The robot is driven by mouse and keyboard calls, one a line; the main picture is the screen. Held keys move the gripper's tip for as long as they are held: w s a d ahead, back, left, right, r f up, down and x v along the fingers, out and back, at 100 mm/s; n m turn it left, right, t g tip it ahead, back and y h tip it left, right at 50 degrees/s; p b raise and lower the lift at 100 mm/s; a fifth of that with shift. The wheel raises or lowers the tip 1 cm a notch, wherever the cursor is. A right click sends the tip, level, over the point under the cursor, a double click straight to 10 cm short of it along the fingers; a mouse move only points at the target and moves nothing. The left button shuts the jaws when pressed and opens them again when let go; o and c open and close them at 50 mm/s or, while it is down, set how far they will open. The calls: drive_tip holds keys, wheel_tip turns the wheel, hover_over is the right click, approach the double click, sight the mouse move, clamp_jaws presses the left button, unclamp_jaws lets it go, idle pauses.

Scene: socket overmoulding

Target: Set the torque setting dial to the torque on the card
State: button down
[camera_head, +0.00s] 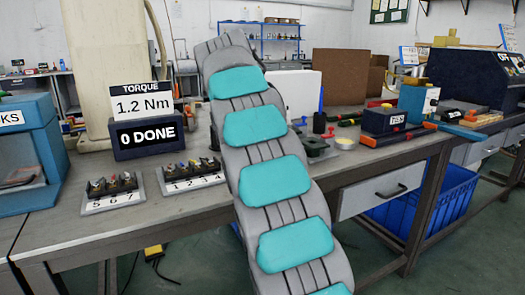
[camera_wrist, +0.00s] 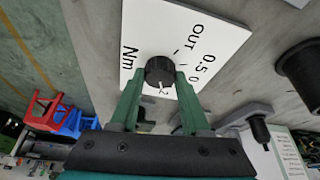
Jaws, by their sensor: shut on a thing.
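The torque card (camera_head: 141,103) stands at the left of the bench and reads 1.2 Nm. In the wrist view, the black torque setting dial (camera_wrist: 159,70) sits on a white plate (camera_wrist: 146,28) marked OUT, 0.5 and Nm. My gripper (camera_wrist: 160,78) has its green fingers on either side of the dial, shut on it. A white mark on the dial faces the gripper side, near a partly hidden number ending in 2. Another number by the right finger is partly covered. In the head view my arm hides the dial and the gripper.
Below the card, a dark display (camera_head: 148,134) reads 0 DONE. Numbered racks of small parts (camera_head: 113,192) stand on the bench front. A blue box (camera_head: 30,150) is at the far left. A dark tool (camera_wrist: 305,75) is right of the plate in the wrist view.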

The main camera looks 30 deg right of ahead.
drive_tip(key=shift+r, duration=0.1)
drive_tip(key=shift+c, duration=1.9)
unclamp_jaws()
drive_tip(key=p+v, duration=0.6)
drive_tip(key=v, duration=0.1)
drive_tip(key=shift+a+r+p, duration=0.2)
drive_tip(key=shift+r+p, duration=0.1)
drive_tip(key=shift+p, duration=0.1)
drive_tip(key=s+a+f+n+g+y, duration=0.1)
drive_tip(key=s+a+f+n, duration=0.3)
drive_tip(key=s+f, duration=0.4)
drive_tip(key=s+a+f+n+g+y, duration=0.1)
drive_tip(key=s+a+f+n, duration=0.4)
drive_tip(key=s, duration=1.4)
drive_tip(key=s+a+f+n+y, duration=0.2)
drive_tip(key=s+a+f+n, duration=0.3)
drive_tip(key=s+f, duration=0.5)
drive_tip(key=s+n, duration=0.1)
drive_tip(key=s, duration=0.2)
drive_tip(key=shift+s+f+n+g, duration=0.3)
drive_tip(key=shift+g, duration=0.1)
